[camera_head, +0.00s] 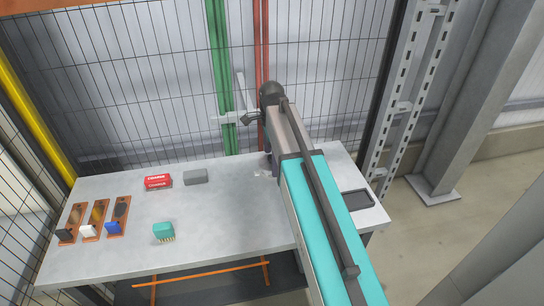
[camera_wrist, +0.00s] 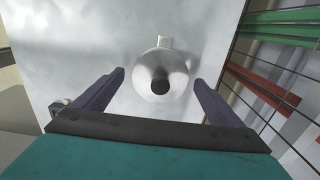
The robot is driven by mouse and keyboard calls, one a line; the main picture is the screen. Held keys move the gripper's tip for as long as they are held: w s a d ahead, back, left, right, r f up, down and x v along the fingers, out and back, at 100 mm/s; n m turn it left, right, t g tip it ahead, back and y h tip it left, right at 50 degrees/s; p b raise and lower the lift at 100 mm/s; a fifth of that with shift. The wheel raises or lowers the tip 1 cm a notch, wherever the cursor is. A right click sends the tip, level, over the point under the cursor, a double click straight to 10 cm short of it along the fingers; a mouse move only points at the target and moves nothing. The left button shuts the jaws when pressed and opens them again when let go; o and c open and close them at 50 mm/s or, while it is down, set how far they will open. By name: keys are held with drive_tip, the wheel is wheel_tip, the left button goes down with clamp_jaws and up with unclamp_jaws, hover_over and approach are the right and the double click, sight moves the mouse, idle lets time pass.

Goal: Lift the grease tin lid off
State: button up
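In the wrist view a pale, shiny round thing (camera_wrist: 162,72), which I take to be the grease tin with its lid, stands on the grey table. A dark round spot, a knob or an opening, shows at its middle; I cannot tell which. My gripper (camera_wrist: 160,80) is open, with one dark finger to the left and one to the right of the tin, both apart from it in the picture. The height of the fingers above the tin is hard to judge. In the head view my arm hides the tin.
A mesh fence with green and red pipes (camera_head: 222,80) stands behind.

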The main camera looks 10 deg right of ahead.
drive_tip(key=c, duration=1.1)
drive_tip(key=shift+r, duration=0.1)
drive_tip(key=shift+r+p, duration=0.85)
drive_tip(key=shift+r, duration=0.3)
drive_tip(key=shift+r+p, duration=1.4)
drive_tip(key=shift+r, duration=0.6)
